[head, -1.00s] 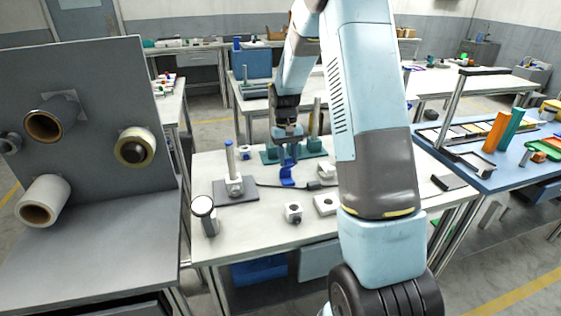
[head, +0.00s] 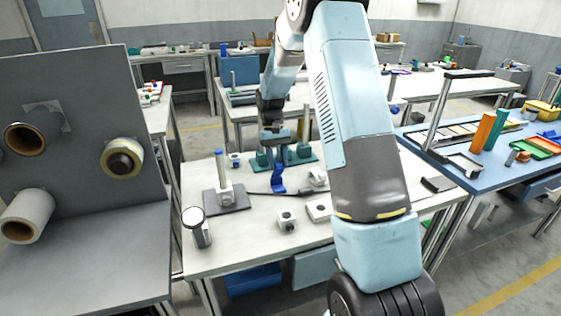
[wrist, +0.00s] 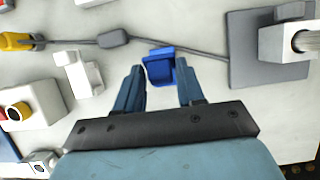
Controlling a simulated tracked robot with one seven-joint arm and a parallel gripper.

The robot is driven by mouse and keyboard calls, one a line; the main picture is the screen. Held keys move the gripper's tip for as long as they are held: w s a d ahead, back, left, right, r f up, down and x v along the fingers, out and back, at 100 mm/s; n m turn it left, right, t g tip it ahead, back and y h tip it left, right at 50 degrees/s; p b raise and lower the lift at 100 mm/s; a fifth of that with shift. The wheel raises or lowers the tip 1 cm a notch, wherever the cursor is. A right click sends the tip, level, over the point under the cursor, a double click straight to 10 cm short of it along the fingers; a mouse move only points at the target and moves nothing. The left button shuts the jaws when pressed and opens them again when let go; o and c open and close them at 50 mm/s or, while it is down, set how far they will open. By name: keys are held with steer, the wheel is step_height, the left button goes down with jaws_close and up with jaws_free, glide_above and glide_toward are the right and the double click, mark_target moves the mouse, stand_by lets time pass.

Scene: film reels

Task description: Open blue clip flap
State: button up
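The blue clip (head: 279,182) stands on the white table, with one part raised and a lower part at its base. I cannot tell the flap's exact angle. My gripper (wrist: 159,66) is open and empty, one finger on each side of the clip. In the head view my gripper (head: 272,146) is above and behind the clip, partly merged with the teal fixture. Contact with the clip is not visible.
The grey cable (wrist: 205,50) runs to a grey plate (wrist: 245,65) with a post. A round-topped cylinder (head: 196,227) is at the table's front left.

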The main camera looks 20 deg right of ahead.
steer(key=shift+o, duration=1.2)
steer(key=v, duration=1.3)
steer(key=shift+w+r, duration=0.2)
steer(key=shift+r, duration=0.1)
